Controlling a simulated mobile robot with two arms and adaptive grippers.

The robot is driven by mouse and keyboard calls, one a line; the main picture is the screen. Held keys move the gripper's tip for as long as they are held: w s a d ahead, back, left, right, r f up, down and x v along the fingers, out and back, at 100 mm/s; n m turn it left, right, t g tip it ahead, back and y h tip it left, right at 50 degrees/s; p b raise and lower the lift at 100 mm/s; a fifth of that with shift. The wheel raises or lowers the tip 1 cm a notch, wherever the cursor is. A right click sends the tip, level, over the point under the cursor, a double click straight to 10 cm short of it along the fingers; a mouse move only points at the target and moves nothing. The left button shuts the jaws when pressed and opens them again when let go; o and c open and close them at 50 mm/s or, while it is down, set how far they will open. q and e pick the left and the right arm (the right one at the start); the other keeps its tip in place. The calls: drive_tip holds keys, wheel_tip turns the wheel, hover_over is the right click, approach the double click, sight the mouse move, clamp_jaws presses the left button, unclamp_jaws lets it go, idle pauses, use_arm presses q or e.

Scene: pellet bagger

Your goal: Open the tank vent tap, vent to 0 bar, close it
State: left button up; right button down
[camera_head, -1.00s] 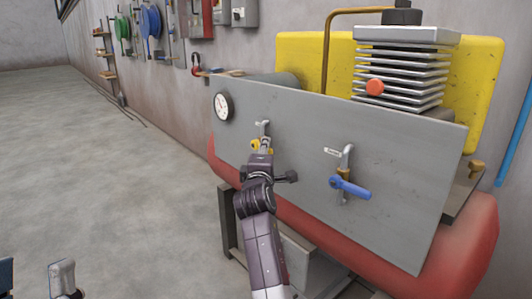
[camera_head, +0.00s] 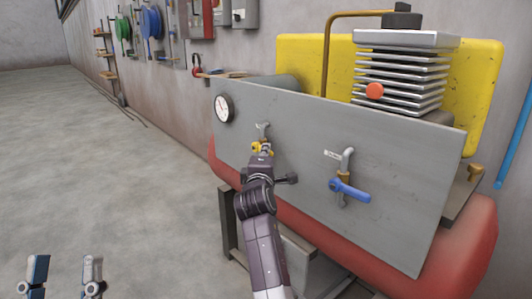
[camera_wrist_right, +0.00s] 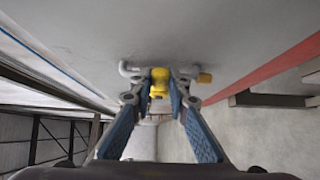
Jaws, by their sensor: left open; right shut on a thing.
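A yellow-handled tap (camera_head: 256,146) is on a grey panel (camera_head: 300,130) of the tank unit. My right gripper (camera_head: 260,151) is shut on this tap, and its fingers hide part of the handle. The right wrist view shows the yellow handle (camera_wrist_right: 159,82) between the two blue-padded fingers (camera_wrist_right: 160,96). A blue-handled tap (camera_head: 350,189) with a small label is to its right, untouched. A round white pressure gauge (camera_head: 224,108) is at the panel's upper left; its reading is too small to tell. My left gripper (camera_head: 64,276) is open and empty at the bottom left.
The red tank (camera_head: 455,245) bulges below the panel. A finned compressor head (camera_head: 405,70) with an orange knob stands behind it, before a yellow guard (camera_head: 305,55). Hoses and boxes hang on the wall. Open floor (camera_head: 110,190) lies to the left.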

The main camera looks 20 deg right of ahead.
use_arm(q)
drive_tip(key=w+a+f+g+y+p, duration=0.1)
drive_tip(key=w+f+g+y+p, duration=0.15)
drive_tip(key=f+g, duration=0.6)
drive_tip(key=w+f+g+y+p, duration=0.2)
drive_tip(key=w+f+g, duration=0.15)
drive_tip(key=f, duration=0.95)
drive_tip(key=s+a+f+g+y+p, duration=0.1)
drive_tip(key=s+a+f+g+p, duration=0.1)
drive_tip(key=s+f+g+p, duration=0.2)
drive_tip(key=s+a+f+g+y+p, duration=0.1)
drive_tip(key=s+f+g+p, duration=0.3)
drive_tip(key=s+f, duration=0.6)
drive_tip(key=s+a+f+g+y+p, duration=0.1)
drive_tip(key=s+a+f+g+p, duration=0.3)
drive_tip(key=f, duration=1.6)
drive_tip(key=shift+s+f+n+p, duration=0.35)
drive_tip(key=shift+s+n, duration=0.05)
drive_tip(key=shift+s, duration=1.65)
use_arm(e)
drive_tip(key=shift+w+a+r+n+g+y, duration=0.1)
drive_tip(key=shift+w+r+n+g+y, duration=0.1)
drive_tip(key=shift+r+n+g, duration=0.45)
drive_tip(key=shift+w+r+n+g+y, duration=0.1)
drive_tip(key=shift+r+n+g+y, duration=0.1)
drive_tip(key=shift+r+n+g, duration=0.4)
drive_tip(key=shift+f, duration=0.15)
